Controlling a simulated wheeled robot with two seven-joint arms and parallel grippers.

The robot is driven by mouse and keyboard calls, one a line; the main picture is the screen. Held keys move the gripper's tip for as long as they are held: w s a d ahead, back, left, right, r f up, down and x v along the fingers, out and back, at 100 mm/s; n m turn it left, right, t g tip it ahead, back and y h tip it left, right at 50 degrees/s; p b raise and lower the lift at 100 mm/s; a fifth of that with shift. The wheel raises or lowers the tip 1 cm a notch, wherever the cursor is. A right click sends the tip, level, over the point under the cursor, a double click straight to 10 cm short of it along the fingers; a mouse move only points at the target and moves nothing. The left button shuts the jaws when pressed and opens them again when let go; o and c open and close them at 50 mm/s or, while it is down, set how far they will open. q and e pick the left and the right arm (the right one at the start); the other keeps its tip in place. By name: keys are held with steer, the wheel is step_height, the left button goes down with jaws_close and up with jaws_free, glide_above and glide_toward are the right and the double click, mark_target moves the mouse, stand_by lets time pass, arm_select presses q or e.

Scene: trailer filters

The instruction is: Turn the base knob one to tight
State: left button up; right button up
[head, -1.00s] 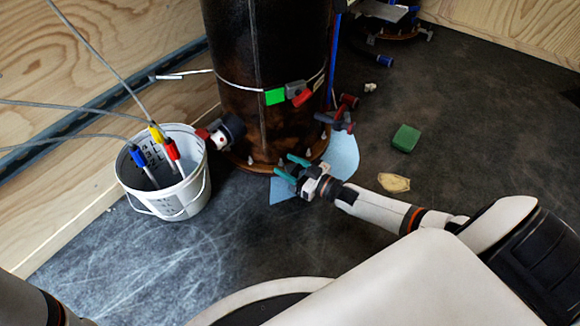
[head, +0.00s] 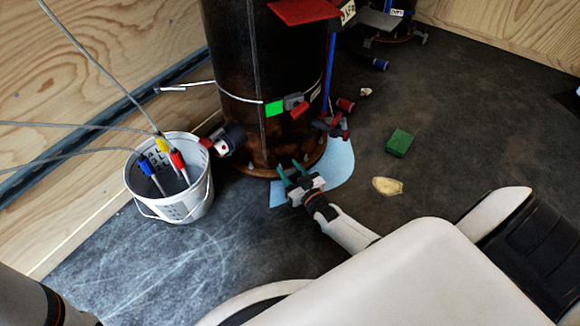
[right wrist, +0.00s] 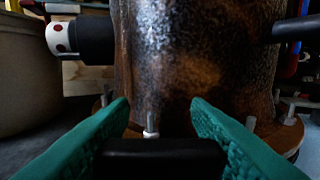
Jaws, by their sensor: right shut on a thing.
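The dark brown tank (head: 238,100) stands upright on a round base flange (head: 262,172), with small studs around its rim. My right gripper (head: 289,168) is at the front of this flange, its teal fingers pointing at it. In the right wrist view, a black bar-shaped piece (right wrist: 160,158), seemingly the base knob, lies between the two fingers (right wrist: 160,112). A metal stud with a white nut (right wrist: 151,126) stands just beyond it. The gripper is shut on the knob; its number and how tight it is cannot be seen. My left gripper is out of view.
A white bucket (head: 187,207) with colour-tipped cables stands left of the tank. A light blue sheet (head: 338,165) lies under the base. A green block (head: 400,142) and a yellowish piece (head: 387,186) lie on the dark floor. Red-handled fittings (head: 332,125) stick out at right.

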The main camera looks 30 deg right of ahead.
steer(key=o, duration=1)
steer(key=shift+s, duration=0.1)
steer(key=shift+s+r+p, duration=0.1)
steer(key=shift+s+p, duration=0.2)
steer(key=shift+s, duration=0.05)
steer(key=s+p, duration=0.5)
steer(key=s, duration=0.5)
steer(key=shift+s, duration=0.55)
steer(key=shift+c, duration=0.6)
